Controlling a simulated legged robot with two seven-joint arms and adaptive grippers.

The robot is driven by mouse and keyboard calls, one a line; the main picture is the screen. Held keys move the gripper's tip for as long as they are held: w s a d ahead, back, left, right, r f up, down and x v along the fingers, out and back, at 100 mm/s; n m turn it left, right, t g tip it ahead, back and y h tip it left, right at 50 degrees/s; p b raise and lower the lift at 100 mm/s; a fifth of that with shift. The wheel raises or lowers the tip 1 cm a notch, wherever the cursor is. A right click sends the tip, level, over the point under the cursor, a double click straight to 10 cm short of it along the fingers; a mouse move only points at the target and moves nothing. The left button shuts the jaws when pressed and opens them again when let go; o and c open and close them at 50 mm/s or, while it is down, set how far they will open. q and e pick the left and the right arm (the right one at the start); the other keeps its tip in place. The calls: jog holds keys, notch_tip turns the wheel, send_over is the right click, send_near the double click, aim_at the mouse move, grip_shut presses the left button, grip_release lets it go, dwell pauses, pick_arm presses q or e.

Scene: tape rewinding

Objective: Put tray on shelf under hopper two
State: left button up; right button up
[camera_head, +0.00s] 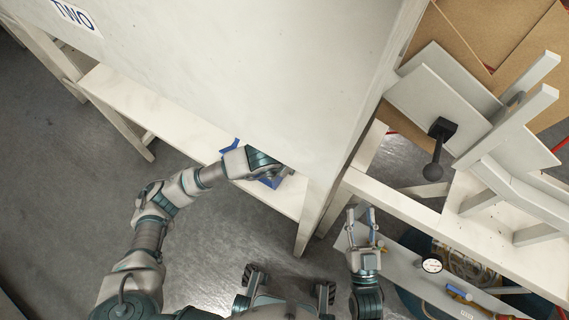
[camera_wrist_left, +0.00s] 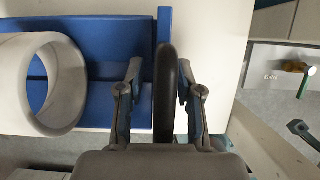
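The blue tray (camera_head: 272,183) lies on the white shelf (camera_head: 165,115) under hopper two (camera_head: 230,50), which carries the "TWO" label. My left gripper (camera_head: 284,171) is over the tray and hides much of it. In the left wrist view, the tray (camera_wrist_left: 100,98) holds a white ring-shaped roll (camera_wrist_left: 62,85) at the left. There the left gripper (camera_wrist_left: 157,85) has its fingers apart on either side of a dark upright rounded piece (camera_wrist_left: 165,95) by the tray's edge, with gaps showing. I cannot tell if this piece belongs to the tray. My right gripper (camera_head: 363,218) is open and empty.
A white frame with a black-knobbed lever (camera_head: 433,172) stands at the right. Shelf legs stand near my left arm. Grey floor is clear at the lower left.

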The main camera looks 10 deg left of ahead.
pick_arm(q)
jog(key=shift+a, duration=0.15)
pick_arm(e)
jog(key=shift+a, duration=0.15)
pick_arm(q)
jog(key=shift+r, duration=0.15)
jog(key=shift+s+r, duration=0.1)
jog(key=shift+r, duration=0.25)
jog(key=p+v, duration=0.1)
jog(key=v, duration=0.2)
jog(key=shift+p, duration=0.4)
jog(key=s+a+p, duration=0.1)
jog(key=s+a, duration=0.3)
jog(key=s, duration=0.7)
jog(key=shift+f, duration=0.5)
pick_arm(e)
notch_tip(320, 180, down, 7)
jog(key=d+g+h, duration=0.1)
jog(key=g, duration=0.5)
jog(key=shift+s+f+h, duration=0.2)
jog(key=shift+s+h, duration=0.1)
jog(key=shift+h, duration=0.1)
jog(key=shift+d, duration=0.15)
